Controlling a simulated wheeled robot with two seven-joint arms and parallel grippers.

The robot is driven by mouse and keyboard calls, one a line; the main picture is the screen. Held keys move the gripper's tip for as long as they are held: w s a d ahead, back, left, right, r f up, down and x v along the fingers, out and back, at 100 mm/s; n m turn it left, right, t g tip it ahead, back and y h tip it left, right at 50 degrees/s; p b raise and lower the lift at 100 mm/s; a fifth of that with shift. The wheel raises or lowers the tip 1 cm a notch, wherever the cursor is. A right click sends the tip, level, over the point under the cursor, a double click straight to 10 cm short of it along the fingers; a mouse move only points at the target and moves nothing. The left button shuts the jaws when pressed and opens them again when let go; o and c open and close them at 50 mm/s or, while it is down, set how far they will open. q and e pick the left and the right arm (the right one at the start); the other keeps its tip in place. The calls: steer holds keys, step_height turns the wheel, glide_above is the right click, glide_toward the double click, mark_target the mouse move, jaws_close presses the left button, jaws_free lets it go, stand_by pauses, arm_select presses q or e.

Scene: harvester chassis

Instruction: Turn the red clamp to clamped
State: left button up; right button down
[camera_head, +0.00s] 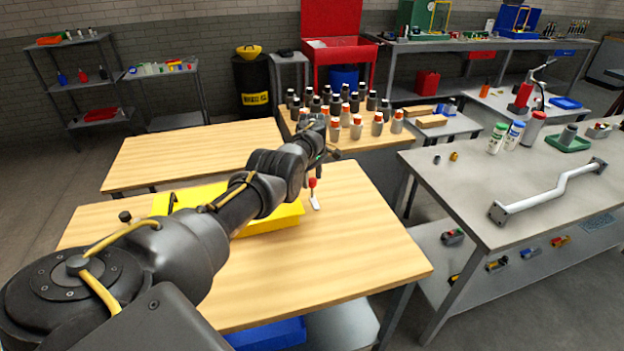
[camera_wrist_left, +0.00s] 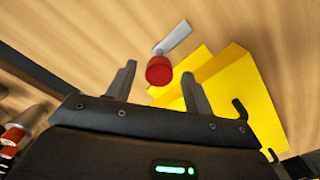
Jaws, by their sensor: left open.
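The red clamp (camera_head: 313,183) stands on the front wooden table, with a red grip and a flat pale metal piece below it. In the left wrist view its round red end (camera_wrist_left: 159,70) faces the camera, and the grey metal piece (camera_wrist_left: 174,37) extends up and right. My left gripper (camera_head: 326,163) is above the clamp in the head view. In the wrist view the two fingers of my left gripper (camera_wrist_left: 158,76) are apart, with the red end appearing between their tips. I cannot tell whether they touch it. My right gripper is not in view.
A yellow tray (camera_head: 270,219) lies beside the clamp, partly behind my left arm; it also shows in the wrist view (camera_wrist_left: 255,100). Many bottles (camera_head: 356,127) stand on the table behind. A grey bench (camera_head: 450,187) is to the right. The front table's right part is clear.

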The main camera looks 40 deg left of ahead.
arm_select(q)
steer(key=shift+w+f, duration=0.1)
steer(key=shift+f, duration=0.05)
steer(key=shift+c, duration=0.4)
steer(key=c, duration=0.9)
